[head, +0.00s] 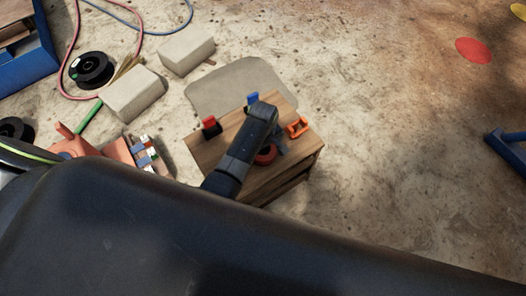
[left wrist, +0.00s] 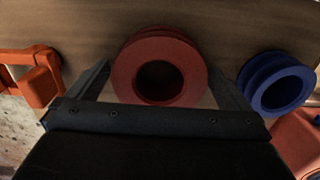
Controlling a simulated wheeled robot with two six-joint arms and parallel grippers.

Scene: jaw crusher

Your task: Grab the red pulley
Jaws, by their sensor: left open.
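The red pulley (left wrist: 126,78) stands out from a wooden surface in the left wrist view, its round hole facing the camera. In the head view only part of the red pulley (head: 265,155) shows beside my left gripper (head: 277,144). In the left wrist view my left gripper (left wrist: 160,66) is open, with one finger on each side of the red pulley. I cannot tell whether either finger touches it. My right gripper is not in view.
A blue pulley (left wrist: 260,73) is close to the right finger, and an orange bracket (left wrist: 38,80) is at left. The wooden box (head: 232,128) also bears red-and-black and blue parts. Pale blocks (head: 134,93) and cables lie beyond; the ground at right is mostly clear.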

